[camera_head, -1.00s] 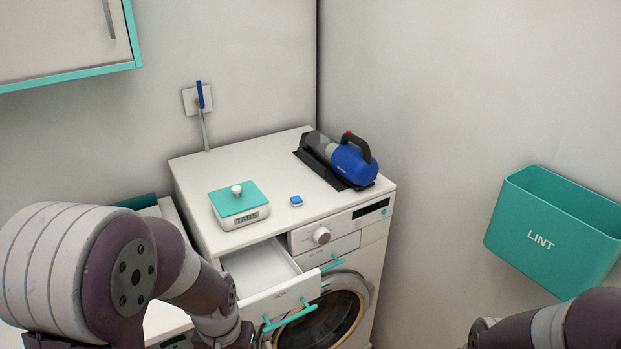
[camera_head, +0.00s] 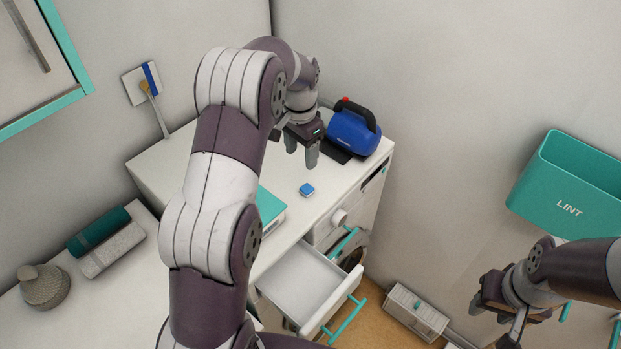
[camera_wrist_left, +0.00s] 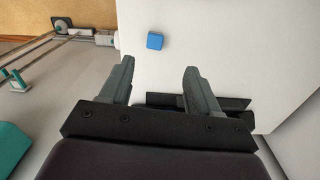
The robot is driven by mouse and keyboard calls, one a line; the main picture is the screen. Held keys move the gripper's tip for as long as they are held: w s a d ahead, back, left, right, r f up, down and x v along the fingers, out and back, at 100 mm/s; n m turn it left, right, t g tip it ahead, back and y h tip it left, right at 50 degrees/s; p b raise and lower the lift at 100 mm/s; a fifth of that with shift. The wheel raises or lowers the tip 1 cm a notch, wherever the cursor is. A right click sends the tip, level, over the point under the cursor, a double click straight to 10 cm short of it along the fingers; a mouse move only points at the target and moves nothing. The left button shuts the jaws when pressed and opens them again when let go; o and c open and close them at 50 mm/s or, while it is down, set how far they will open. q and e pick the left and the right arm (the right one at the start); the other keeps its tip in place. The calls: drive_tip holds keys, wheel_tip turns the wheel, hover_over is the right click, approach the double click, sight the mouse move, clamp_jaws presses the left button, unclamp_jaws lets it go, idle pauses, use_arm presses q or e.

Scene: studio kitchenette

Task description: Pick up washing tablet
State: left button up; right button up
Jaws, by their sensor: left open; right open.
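The washing tablet (camera_head: 307,190) is a small blue block with a pale edge, lying on the white washing machine top (camera_head: 330,180). It also shows in the left wrist view (camera_wrist_left: 155,41), beyond the fingertips and roughly between their lines. My left gripper (camera_head: 301,156) is open and empty, above the machine top and behind the tablet, apart from it. Its two fingers (camera_wrist_left: 158,72) are spread in the left wrist view. My right gripper (camera_head: 502,318) is at the lower right, far from the tablet, open; its fingers show only partly.
A teal-lidded box (camera_head: 270,208) is partly hidden by my left arm. An open drawer (camera_head: 302,283) sticks out at the front. A teal lint bin (camera_head: 575,185) hangs on the right wall.

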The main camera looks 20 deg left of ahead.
sight(307, 193)
use_arm(q)
drive_tip(key=f, duration=0.7)
drive_tip(key=shift+w+d+f, duration=0.2)
drive_tip(key=shift+w+d, duration=0.05)
drive_tip(key=shift+w, duration=0.15)
drive_tip(key=f, duration=0.1)
drive_tip(key=f+p, duration=0.2)
drive_tip(key=shift+s+d+f, duration=0.3)
drive_tip(key=shift+d+f, duration=0.2)
drive_tip(key=shift+f, duration=0.25)
drive_tip(key=shift+w+f, duration=0.2)
drive_tip(key=shift+a, duration=0.25)
drive_tip(key=c, duration=1)
drive_tip(key=shift+s, duration=0.1)
drive_tip(key=shift+c, duration=0.6)
drive_tip(key=shift+d+r, duration=0.1)
drive_tip(key=shift+d, duration=0.05)
use_arm(e)
drive_tip(key=shift+d+r, duration=0.45)
drive_tip(key=shift+r, duration=0.2)
